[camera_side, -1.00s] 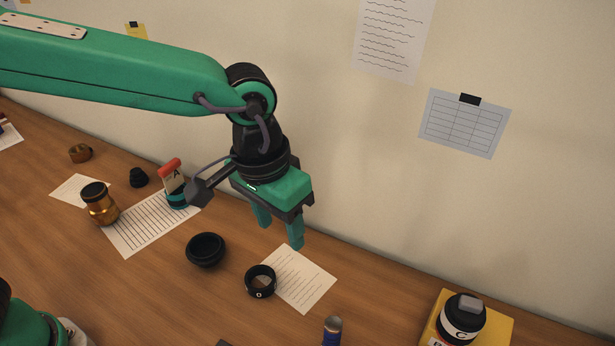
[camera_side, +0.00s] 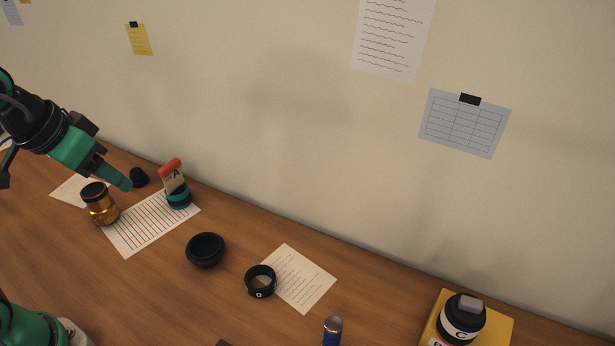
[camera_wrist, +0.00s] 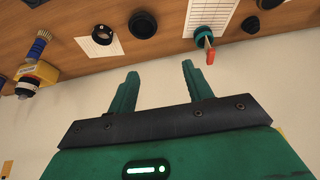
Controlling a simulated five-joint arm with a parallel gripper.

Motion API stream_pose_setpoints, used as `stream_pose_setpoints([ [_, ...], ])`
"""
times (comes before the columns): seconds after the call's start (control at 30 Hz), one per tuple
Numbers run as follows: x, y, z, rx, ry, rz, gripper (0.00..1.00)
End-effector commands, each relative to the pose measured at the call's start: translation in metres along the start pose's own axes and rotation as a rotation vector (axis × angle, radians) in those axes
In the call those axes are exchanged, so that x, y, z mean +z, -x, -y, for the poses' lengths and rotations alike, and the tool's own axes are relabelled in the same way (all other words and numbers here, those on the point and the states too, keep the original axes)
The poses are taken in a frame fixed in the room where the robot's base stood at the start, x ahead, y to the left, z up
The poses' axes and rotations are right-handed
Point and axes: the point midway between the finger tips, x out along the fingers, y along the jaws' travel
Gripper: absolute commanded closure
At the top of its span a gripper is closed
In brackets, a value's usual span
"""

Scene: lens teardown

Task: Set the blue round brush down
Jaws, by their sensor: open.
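The blue round brush (camera_side: 332,331) shows at the bottom edge of the side view. It has a tan end, a pale band and a blue part, and the picture edge cuts it off. In the wrist view the brush (camera_wrist: 39,46) is at the left, close to the yellow block. I cannot tell whether it stands or lies. My gripper (camera_side: 122,182) is at the left in the side view, well away from the brush. In the wrist view my gripper (camera_wrist: 159,69) has its two teal fingers wide apart, with nothing between them.
A gold and black cylinder (camera_side: 100,204) and a teal jar with a red-topped tag (camera_side: 178,192) stand near my gripper. A black bowl (camera_side: 206,250) and black ring (camera_side: 261,282) are mid-table. A bottle marked C (camera_side: 462,318) is on a yellow block (camera_side: 497,328).

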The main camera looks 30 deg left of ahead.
Motion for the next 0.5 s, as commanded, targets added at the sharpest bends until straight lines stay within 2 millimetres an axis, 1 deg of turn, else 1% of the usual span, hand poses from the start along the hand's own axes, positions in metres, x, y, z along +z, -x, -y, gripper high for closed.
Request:
stream_pose_setpoints([
  [0.03,0.006,0.002,0.007,-0.011,0.010,-0.016,0.50],
  [0.1,0.013,0.002,0.014,-0.023,0.015,-0.031,0.50],
  [0.2,0.020,0.003,0.020,-0.035,0.019,-0.044,0.50],
  [0.33,0.024,0.002,0.022,-0.041,0.020,-0.050,0.50],
  [0.5,0.024,0.002,0.023,-0.041,0.019,-0.050,0.50],
])
